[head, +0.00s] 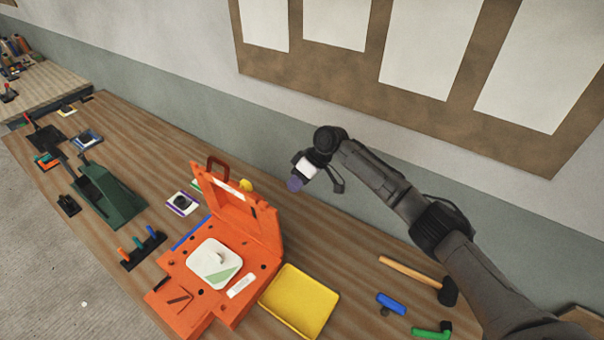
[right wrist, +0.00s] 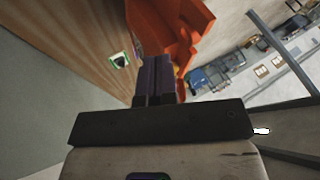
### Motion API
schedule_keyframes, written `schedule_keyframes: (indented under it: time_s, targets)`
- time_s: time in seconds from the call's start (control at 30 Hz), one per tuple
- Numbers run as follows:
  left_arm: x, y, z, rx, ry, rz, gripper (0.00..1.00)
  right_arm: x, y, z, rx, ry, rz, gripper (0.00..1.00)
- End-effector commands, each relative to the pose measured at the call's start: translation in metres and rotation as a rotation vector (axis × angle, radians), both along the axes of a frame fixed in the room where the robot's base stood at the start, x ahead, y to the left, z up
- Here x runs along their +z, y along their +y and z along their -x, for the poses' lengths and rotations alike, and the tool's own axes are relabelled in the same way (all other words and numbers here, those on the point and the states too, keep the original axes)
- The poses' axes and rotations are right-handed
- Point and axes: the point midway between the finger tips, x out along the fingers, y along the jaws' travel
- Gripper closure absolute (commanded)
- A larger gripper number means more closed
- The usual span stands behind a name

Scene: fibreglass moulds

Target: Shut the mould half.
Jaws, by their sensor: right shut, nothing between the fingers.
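The orange mould (head: 172,290) lies open on the workbench. Its hinged half (head: 232,212) stands up at the back, leaning a little back, with a brown handle (head: 216,163) on its upper edge. A white moulded piece with a pale green patch (head: 205,258) sits in the lower half. My right gripper (head: 294,185) is shut and empty, up to the right of the raised half and apart from it. In the right wrist view the shut fingers (right wrist: 154,80) show in front of orange mould parts (right wrist: 165,25). My left gripper is not in view.
A yellow tray (head: 300,301) lies right of the mould. A hammer (head: 412,275), a blue tool (head: 391,303) and a green tool (head: 431,331) lie further right. A dark green tool (head: 105,195) stands left. The wall is behind the bench.

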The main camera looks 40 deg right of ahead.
Motion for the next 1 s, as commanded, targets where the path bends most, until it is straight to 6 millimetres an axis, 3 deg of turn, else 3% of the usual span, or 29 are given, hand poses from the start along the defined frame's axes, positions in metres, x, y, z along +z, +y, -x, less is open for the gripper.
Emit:
schedule_keyframes:
  time_s: [0.2, 0.5, 1.0]
  targets:
    - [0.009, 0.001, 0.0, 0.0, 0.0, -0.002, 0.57, -0.03, 0.023, -0.007, 0.001, 0.003, -0.001, 1.0]
    - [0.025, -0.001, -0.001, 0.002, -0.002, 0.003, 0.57, -0.031, 0.052, 0.005, 0.002, 0.001, 0.001, 1.0]
    - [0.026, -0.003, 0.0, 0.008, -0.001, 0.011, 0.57, -0.033, 0.059, 0.007, -0.001, 0.001, 0.0, 1.0]
